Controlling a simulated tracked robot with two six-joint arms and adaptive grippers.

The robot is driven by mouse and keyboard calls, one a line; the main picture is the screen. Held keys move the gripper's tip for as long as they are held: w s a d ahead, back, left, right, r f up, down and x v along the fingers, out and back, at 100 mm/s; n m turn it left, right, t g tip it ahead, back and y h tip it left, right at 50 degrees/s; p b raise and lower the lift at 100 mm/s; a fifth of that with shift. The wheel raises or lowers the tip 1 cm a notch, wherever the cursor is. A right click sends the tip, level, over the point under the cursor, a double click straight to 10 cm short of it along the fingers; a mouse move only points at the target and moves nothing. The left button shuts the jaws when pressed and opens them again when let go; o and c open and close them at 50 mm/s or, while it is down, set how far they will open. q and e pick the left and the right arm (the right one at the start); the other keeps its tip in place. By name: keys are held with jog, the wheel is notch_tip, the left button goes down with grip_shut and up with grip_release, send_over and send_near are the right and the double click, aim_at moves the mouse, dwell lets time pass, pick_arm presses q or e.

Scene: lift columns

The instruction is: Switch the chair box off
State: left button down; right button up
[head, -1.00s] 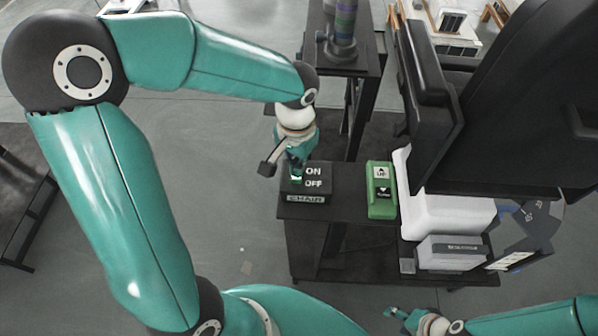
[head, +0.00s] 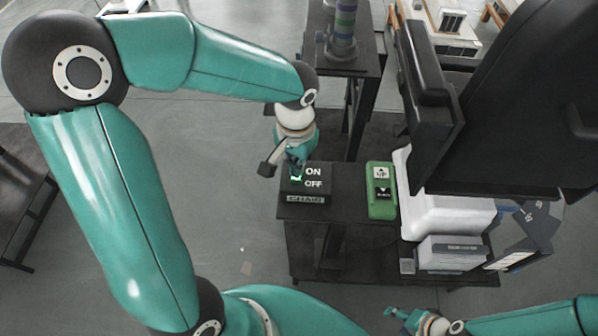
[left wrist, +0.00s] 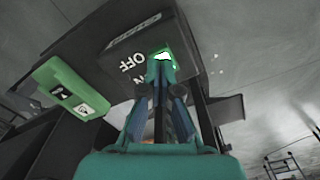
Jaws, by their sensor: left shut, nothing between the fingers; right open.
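The chair box (head: 318,186) is a black box with ON and OFF lettering and a CHAIR label on its front, standing on a dark table. A lit green switch (head: 296,178) shows on its left part, partly hidden by my left gripper (head: 296,170). My left gripper is shut and empty, its fingertips at the switch. In the left wrist view the fingertips (left wrist: 161,66) lie over the glowing green and white switch (left wrist: 163,55), beside the OFF lettering; I cannot tell whether they touch. My right gripper (head: 394,313) is open at the bottom, away from the box.
A green box with UP and down buttons (head: 381,190) stands right of the chair box. A white and grey device (head: 450,215) and a large black chair (head: 520,100) fill the right. Open floor (head: 230,215) lies left of the table.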

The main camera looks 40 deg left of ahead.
pick_arm(q)
jog(key=shift+f+b, duration=1.05)
jog(key=shift+f, duration=0.1)
pick_arm(e)
jog(key=shift+f, duration=1.05)
pick_arm(q)
jog(key=shift+r+p, duration=2.75)
jog(key=shift+r, duration=0.8)
pick_arm(e)
notch_tip(320, 180, up, 5)
jog(key=shift+r, duration=0.2)
